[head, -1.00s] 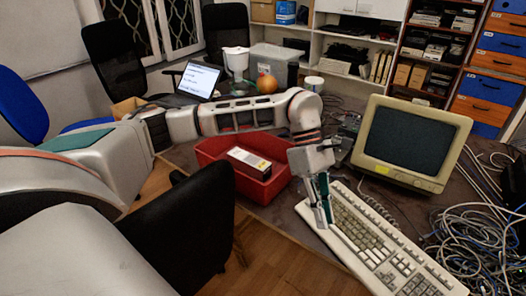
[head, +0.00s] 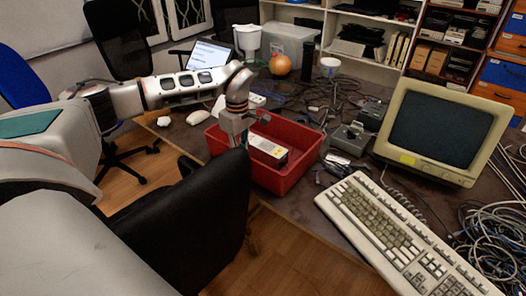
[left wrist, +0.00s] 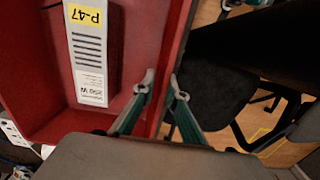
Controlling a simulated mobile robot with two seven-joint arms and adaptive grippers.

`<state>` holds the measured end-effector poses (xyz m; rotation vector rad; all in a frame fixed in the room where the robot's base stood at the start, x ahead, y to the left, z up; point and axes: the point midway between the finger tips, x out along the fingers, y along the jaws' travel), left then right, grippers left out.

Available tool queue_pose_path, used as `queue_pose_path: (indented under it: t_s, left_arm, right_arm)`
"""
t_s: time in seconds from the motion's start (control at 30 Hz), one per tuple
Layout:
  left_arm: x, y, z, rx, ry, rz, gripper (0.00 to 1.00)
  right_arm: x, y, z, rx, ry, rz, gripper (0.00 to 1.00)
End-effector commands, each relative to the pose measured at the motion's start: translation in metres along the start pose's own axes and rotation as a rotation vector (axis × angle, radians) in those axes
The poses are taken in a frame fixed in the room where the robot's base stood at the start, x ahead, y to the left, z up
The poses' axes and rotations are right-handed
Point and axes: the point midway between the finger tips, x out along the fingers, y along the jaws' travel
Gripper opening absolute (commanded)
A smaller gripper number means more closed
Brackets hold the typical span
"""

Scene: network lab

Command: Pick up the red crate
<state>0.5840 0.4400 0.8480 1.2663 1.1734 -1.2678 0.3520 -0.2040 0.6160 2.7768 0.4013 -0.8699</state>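The red crate (head: 281,184) stands on the table beside the black chair. A white and black box with a yellow label (head: 267,150) lies inside it; in the left wrist view this box (left wrist: 88,50) reads "P-47". My left gripper (left wrist: 163,88) points at the crate's near-left wall, with its fingers apart and the red wall (left wrist: 176,35) showing between them. One finger is on the crate's inner side and one on its outer side. I cannot tell whether either touches the wall. In the head view the chair back partly hides the fingers. My right gripper is not in view.
The black chair (head: 190,220) stands close against the crate's near-left side. A keyboard (head: 400,235) and a monitor (head: 437,130) are to the right. Cables and small devices (head: 352,138) lie behind the crate. A white mouse (head: 197,117) is at its left.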

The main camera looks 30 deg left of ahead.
Motion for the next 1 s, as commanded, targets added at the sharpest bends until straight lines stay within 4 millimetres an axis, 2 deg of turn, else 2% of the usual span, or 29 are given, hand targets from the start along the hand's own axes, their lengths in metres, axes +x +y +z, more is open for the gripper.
queue_pose_path:
  t_s: [0.17,0.4,0.5,0.83,0.9,1.0]
  left_arm:
    - [0.012,0.0,0.001,0.0,-0.001,0.001,0.12]
    - [0.05,0.0,0.001,0.001,-0.002,-0.002,0.12]
    - [0.06,0.0,0.001,0.0,-0.001,0.0,0.12]
    - [0.064,0.001,0.001,0.0,-0.001,0.003,0.12]
    - [0.064,0.001,0.001,0.0,-0.001,0.002,0.0]
    - [0.064,0.001,0.001,0.0,-0.001,0.002,0.0]
  right_arm:
    - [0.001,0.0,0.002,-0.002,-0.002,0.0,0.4]
    - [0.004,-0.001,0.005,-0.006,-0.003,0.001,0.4]
    - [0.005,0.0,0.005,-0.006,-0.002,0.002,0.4]
    - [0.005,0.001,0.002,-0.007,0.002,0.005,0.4]
    - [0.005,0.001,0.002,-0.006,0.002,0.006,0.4]
    - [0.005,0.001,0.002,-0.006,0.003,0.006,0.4]
